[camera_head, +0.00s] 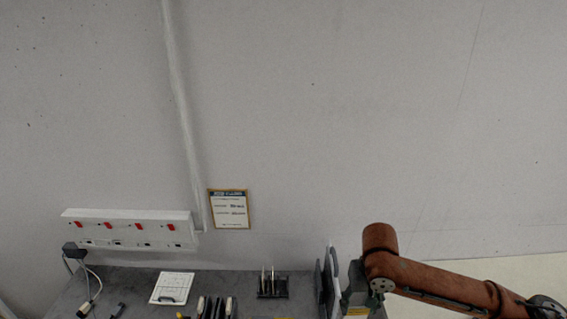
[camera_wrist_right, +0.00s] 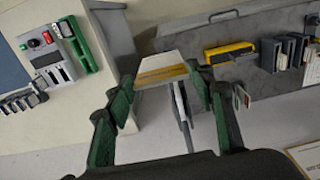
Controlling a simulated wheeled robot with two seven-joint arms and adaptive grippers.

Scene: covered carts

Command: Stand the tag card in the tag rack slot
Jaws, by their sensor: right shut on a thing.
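My right gripper (camera_head: 356,296) is at the right end of the grey cart top in the head view. In the wrist view, my right gripper (camera_wrist_right: 160,78) has its green-padded fingers on either side of a pale card with a yellow-brown stripe, the tag card (camera_wrist_right: 158,66), and is shut on it. A small dark rack (camera_head: 272,294) with thin upright pieces stands on the cart top, left of the gripper; it looks like the tag rack, and its free slots are too small to make out. The card is apart from this rack. My left gripper is out of view.
A white square item (camera_head: 172,287) and a row of dark upright holders (camera_head: 215,308) are on the cart top (camera_head: 240,277). A wall socket strip (camera_head: 130,229) and a framed notice (camera_head: 230,209) are behind. The wrist view shows a yellow item (camera_wrist_right: 230,52) and a control panel (camera_wrist_right: 48,52).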

